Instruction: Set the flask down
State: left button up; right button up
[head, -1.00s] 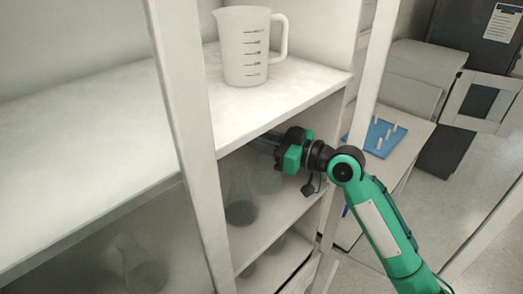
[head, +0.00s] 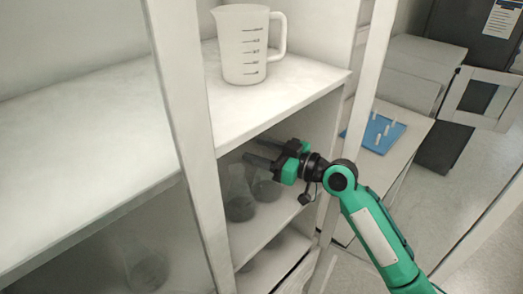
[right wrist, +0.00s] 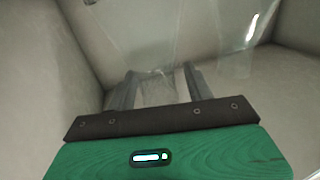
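Two clear conical flasks with dark contents, a left one (head: 240,207) and a right one (head: 267,189), stand upright on the shelf under the top board in the head view. My right gripper (head: 261,151) reaches in under the board, at the height of the right flask's upper part. Its two fingers show apart. In the right wrist view the fingers (right wrist: 160,88) are also apart, with faint clear glass between and beyond them, a flask (right wrist: 165,35). The glass is faint, so contact with the fingers cannot be told. My left gripper is not in view.
A white measuring jug (head: 245,45) stands on the top board (head: 260,105) above my right gripper. A cabinet post (head: 185,110) rises left of the flasks. Another flask (head: 147,270) shows dimly behind glass. A blue tray (head: 377,133) lies on the side counter.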

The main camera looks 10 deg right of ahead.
jog(key=shift+r, duration=0.15)
jog(key=shift+s+d, duration=0.15)
jog(key=shift+d, duration=0.1)
jog(key=b+v, duration=0.5)
jog(key=v, duration=0.6)
jog(key=shift+s+b, duration=0.2)
jog(key=shift+b, duration=0.15)
jog(key=shift+d, duration=0.15)
